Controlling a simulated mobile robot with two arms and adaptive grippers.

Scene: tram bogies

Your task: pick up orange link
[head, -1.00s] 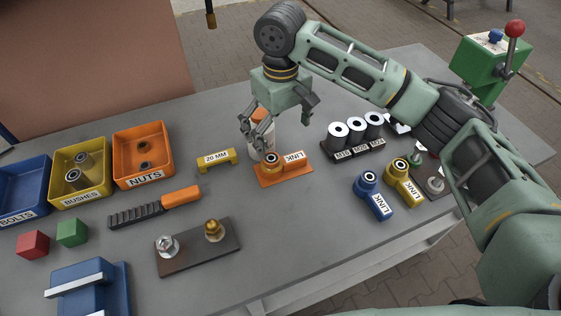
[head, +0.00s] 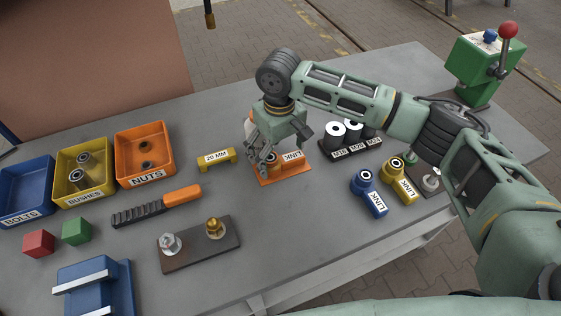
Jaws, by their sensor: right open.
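The orange link (head: 288,171) lies on the grey table near its middle, its label reading LINK upside down. Its round end with a metal bush is partly hidden behind my gripper's fingers. My right gripper (head: 264,162) is open, pointing down, with its fingers over and around the view of the link's round end. I cannot tell whether the fingers touch it. My left gripper is not in view.
A blue link (head: 369,193) and a yellow link (head: 399,180) lie to the right. Labelled rollers (head: 336,133) stand behind. A yellow 20 MM gauge (head: 216,159) and an orange-handled file (head: 158,206) lie left. An orange NUTS bin (head: 144,153) stands farther left.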

